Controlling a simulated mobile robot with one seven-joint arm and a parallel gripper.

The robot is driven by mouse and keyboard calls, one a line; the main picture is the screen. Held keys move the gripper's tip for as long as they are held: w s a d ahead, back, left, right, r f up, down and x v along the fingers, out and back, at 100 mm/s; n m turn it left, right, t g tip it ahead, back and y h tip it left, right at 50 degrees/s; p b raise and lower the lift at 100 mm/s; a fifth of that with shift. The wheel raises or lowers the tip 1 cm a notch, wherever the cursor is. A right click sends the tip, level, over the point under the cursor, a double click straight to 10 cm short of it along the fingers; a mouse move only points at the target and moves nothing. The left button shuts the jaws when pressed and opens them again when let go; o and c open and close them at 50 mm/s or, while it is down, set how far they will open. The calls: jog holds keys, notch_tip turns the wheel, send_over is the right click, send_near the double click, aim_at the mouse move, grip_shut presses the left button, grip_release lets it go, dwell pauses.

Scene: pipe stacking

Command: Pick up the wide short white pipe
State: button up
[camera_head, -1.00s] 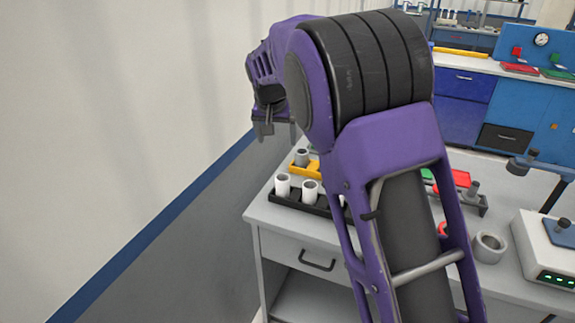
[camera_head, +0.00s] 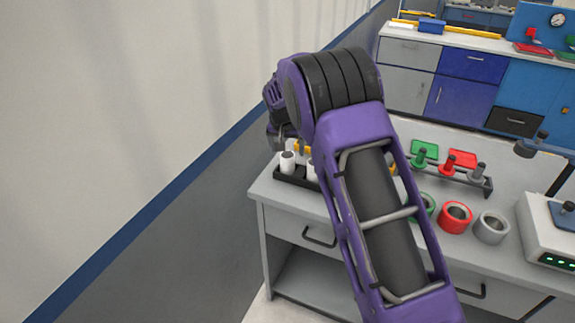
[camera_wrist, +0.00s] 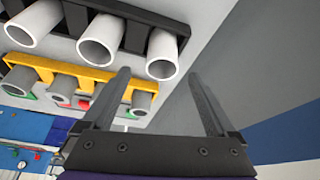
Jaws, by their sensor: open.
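Three white pipes stand in a black rack in the wrist view: one at the left (camera_wrist: 35,22), one in the middle (camera_wrist: 102,40) and one at the right (camera_wrist: 163,55). They look alike in width. In the head view one white pipe (camera_head: 287,164) shows in the black rack (camera_head: 296,178), with another partly behind my arm. A wide, short, pale grey ring-like pipe (camera_head: 490,228) stands on the table at the right. My gripper (camera_wrist: 158,76) is open and empty, its fingers pointing toward the rack's end pipe. In the head view its fingers are mostly hidden.
A yellow rack (camera_wrist: 66,70) holds several grey pipes beside the black rack. Wide red (camera_head: 455,218) and green (camera_head: 427,205) pipes stand left of the pale one. A device (camera_head: 550,235) is at the table's right. A wall is left of the table.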

aim_at(287, 155)
jog(key=x, duration=0.4)
jog(key=shift+a+f, duration=0.15)
jog(key=shift+f, duration=0.15)
jog(key=c, duration=1.4)
notch_tip(287, 155, up, 10)
jog(key=shift+r, duration=0.1)
jog(key=shift+c, duration=0.2)
